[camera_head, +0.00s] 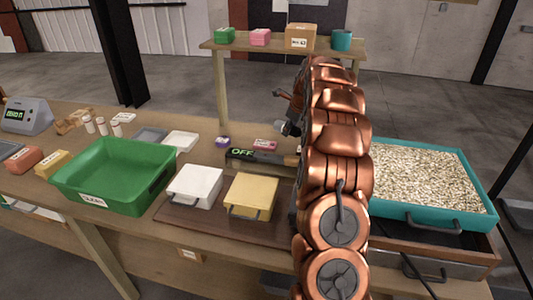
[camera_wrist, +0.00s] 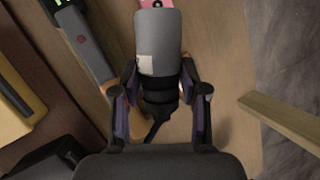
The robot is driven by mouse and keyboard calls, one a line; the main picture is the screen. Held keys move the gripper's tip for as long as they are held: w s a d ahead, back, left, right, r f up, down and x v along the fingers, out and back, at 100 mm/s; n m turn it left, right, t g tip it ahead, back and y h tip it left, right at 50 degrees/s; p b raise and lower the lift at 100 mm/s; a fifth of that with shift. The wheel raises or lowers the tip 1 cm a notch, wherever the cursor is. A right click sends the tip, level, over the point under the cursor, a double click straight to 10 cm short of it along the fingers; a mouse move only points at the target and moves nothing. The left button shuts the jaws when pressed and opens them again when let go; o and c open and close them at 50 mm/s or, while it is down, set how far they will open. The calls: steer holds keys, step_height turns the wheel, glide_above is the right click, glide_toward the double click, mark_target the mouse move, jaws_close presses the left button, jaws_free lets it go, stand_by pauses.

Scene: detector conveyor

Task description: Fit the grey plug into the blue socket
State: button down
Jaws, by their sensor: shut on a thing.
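My gripper (camera_wrist: 160,84) is shut on a grey plug (camera_wrist: 160,40) with a black ribbed neck and a pale label on its side. A black cable trails from the neck toward the palm. The plug is held above the wooden table, its far end pointing to the top of the wrist view. In the head view the grey plug (camera_head: 289,128) shows small at the left edge of my copper arm, which hides most of the gripper. I cannot make out the blue socket in either view; my arm covers part of the table.
A pink block (camera_head: 265,145) and a dark bar reading OFF (camera_head: 250,156) lie near the plug. White (camera_head: 195,186) and yellow (camera_head: 251,195) bins and a green tray (camera_head: 115,175) stand left. A teal tray of pale grains (camera_head: 436,217) is right. A raised shelf (camera_head: 270,45) stands behind.

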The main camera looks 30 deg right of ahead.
steer(key=shift+w+f, duration=0.45)
steer(key=shift+f, duration=0.15)
steer(key=shift+d+f, duration=0.1)
steer(key=shift+f, duration=0.15)
steer(key=shift+f+p, duration=1.2)
steer(key=shift+f, duration=3.45)
steer(key=c, duration=1.1)
jaws_free()
steer(key=shift+f, duration=0.15)
steer(key=shift+o, duration=1.1)
